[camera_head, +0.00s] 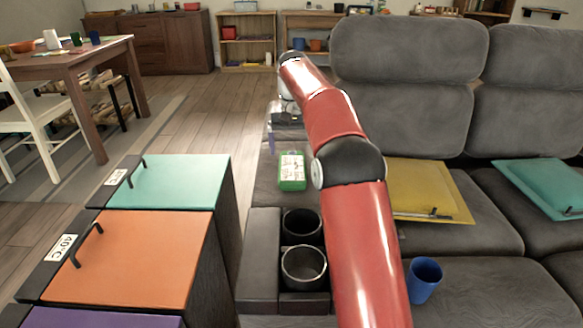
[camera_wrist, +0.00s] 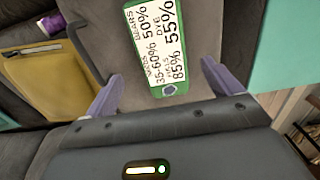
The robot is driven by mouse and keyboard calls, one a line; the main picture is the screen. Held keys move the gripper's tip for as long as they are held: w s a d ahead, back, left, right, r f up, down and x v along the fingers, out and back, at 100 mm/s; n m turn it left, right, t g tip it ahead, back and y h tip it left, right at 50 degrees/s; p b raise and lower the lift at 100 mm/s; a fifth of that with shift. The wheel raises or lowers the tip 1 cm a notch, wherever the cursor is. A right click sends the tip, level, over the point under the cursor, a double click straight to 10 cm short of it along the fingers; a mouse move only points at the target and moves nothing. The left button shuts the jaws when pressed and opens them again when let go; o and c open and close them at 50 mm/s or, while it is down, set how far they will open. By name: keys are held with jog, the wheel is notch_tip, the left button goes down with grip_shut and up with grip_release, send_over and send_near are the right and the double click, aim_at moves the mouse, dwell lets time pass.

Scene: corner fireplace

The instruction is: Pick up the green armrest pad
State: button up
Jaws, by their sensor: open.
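The green armrest pad (camera_head: 291,171) is a small green block with a white printed label, lying on the dark grey sofa armrest. It also shows in the wrist view (camera_wrist: 158,45), at the top middle, with its near end pointing toward my gripper. My gripper (camera_wrist: 161,78) is open, with one pale purple finger on each side of the pad's near end in the picture. Nothing is held. In the head view, my gripper is beyond the pad and partly hidden by my arm, and I cannot tell its height above the armrest.
Two cup holders (camera_head: 304,264) are set in the armrest, nearer than the pad. A blue cup (camera_head: 424,280), a yellow panel (camera_head: 432,190) and a teal panel (camera_head: 540,186) are on the sofa. Boxes with teal (camera_head: 170,182) and orange (camera_head: 130,260) lids stand at left. Open floor lies beyond them.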

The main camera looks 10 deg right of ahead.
aim_at(292, 165)
jog(key=f, duration=0.3)
jog(key=f+b, duration=0.1)
jog(key=f, duration=0.2)
jog(key=shift+s+a+f, duration=0.1)
jog(key=shift+a+f, duration=0.1)
jog(key=shift+f, duration=0.1)
jog(key=c, duration=1.1)
